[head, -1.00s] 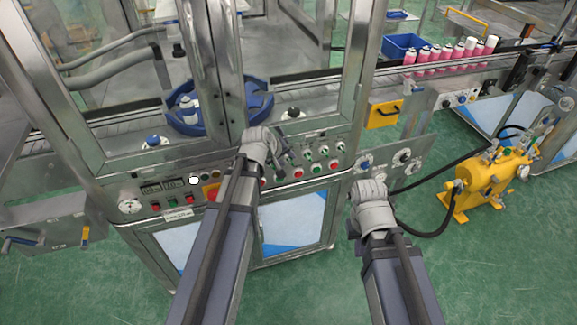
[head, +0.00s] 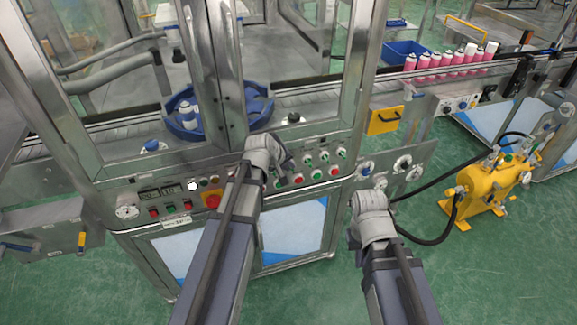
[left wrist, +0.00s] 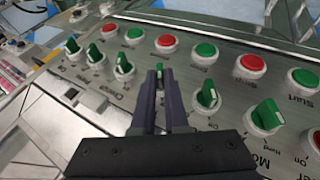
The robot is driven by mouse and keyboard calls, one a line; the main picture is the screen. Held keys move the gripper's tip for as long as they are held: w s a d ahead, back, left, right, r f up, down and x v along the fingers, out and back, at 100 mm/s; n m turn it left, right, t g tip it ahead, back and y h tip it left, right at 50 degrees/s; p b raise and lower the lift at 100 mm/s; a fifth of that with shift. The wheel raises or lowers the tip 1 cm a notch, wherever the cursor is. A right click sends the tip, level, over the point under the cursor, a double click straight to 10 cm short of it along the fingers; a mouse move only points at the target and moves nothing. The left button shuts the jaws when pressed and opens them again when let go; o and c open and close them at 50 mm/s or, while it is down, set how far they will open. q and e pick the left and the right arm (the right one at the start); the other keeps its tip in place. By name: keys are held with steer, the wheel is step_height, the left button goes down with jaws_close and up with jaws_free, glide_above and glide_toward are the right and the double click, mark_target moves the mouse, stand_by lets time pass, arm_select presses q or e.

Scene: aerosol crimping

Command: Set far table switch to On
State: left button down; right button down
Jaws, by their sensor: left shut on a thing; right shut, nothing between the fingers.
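The control panel (head: 233,190) carries rows of round buttons and green rotary switches. My left gripper (head: 284,158) is at the panel, right of the red emergency button. In the left wrist view, its two dark fingers (left wrist: 160,84) are shut on a green switch knob (left wrist: 159,69), of which only the tip shows. I cannot read that switch's own label or tell its setting. Another green switch (left wrist: 207,94) with an "On" mark stands just to the right. My right gripper (head: 358,238) is shut and empty, hanging apart from the panel; its fingertips are mostly hidden.
Several green switches (left wrist: 96,53) and red and green buttons (left wrist: 166,42) sit close around the left fingers. A metal-framed glass enclosure rises above the panel. A yellow machine (head: 493,184) with a black hose stands at right. Pink cans (head: 447,61) line the conveyor.

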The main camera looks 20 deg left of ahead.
stand_by(0.4)
arm_select(q)
steer(key=shift+w+d+r+m+g+y+p, duration=0.1)
steer(key=shift+d+r+m+g+y+p, duration=0.05)
steer(key=shift+g+y+p, duration=0.35)
steer(key=shift+w+d+r+m+g+y+p, duration=0.1)
steer(key=shift+m+g+y+p, duration=0.15)
steer(key=shift+p, duration=0.35)
steer(key=shift+w+d+g+y+p, duration=0.15)
steer(key=shift+g+y+p, duration=0.25)
steer(key=shift+y, duration=0.35)
steer(key=shift+w+d+f+g+y, duration=0.1)
steer(key=shift+d+g+y, duration=0.05)
steer(key=shift+g+y, duration=0.5)
steer(key=shift+w+d+f+m+g+y, duration=0.15)
steer(key=shift+m+g+y, duration=0.25)
steer(key=shift+y, duration=0.35)
steer(key=shift+d+g+y+b, duration=0.1)
steer(key=shift+g+y+b, duration=0.2)
steer(key=shift+y+b, duration=0.3)
steer(key=shift+d+f+m+g+y+b, duration=0.15)
steer(key=shift+m+g+y+b, duration=0.25)
steer(key=shift+g+y+b, duration=0.45)
steer(key=shift+y, duration=0.35)
